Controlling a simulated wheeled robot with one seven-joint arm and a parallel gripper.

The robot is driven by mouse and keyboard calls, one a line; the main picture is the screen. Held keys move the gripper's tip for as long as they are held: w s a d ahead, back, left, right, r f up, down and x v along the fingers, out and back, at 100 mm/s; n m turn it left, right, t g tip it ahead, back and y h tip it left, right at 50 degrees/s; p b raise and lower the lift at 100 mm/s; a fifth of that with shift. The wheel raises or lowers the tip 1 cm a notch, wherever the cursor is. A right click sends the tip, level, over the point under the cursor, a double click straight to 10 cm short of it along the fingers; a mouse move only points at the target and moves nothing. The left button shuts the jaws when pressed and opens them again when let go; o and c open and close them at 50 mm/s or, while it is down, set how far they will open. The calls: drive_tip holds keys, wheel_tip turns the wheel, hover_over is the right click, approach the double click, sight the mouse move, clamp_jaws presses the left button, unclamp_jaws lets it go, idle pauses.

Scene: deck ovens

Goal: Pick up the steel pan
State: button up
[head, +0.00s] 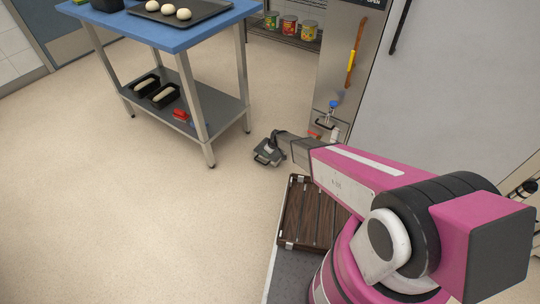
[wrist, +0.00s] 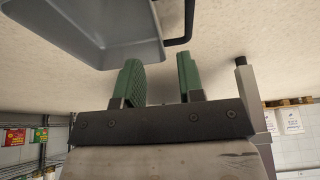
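The wrist view shows a grey steel pan (wrist: 100,35) at the upper left, with sloping walls and a dark bar handle (wrist: 180,28) at its right. My gripper (wrist: 158,68) has two green fingers standing apart, with nothing visible between them. The pan lies above and left of the fingers in the picture; I see no contact. In the head view my gripper (head: 269,152) is small, at the far end of my pink arm, over the floor. A grey shape with a dark bar shows there; I cannot tell pan from gripper parts.
A blue-topped table (head: 190,37) stands at the left with a dark tray (head: 206,14) of dough balls. Its lower shelf (head: 222,104) holds two black tins (head: 164,96) and a red item. A steel oven front (head: 340,60) stands behind my arm. Floor at the left is clear.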

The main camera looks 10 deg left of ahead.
approach(263, 161)
drive_tip(key=shift+w+a+f, duration=0.15)
drive_tip(key=shift+a+f, duration=0.5)
drive_tip(key=shift+a, duration=0.25)
drive_tip(key=x, duration=0.5)
drive_tip(key=shift+w, duration=0.25)
drive_tip(key=shift+d, duration=0.1)
drive_tip(key=shift+r, duration=0.1)
clamp_jaws()
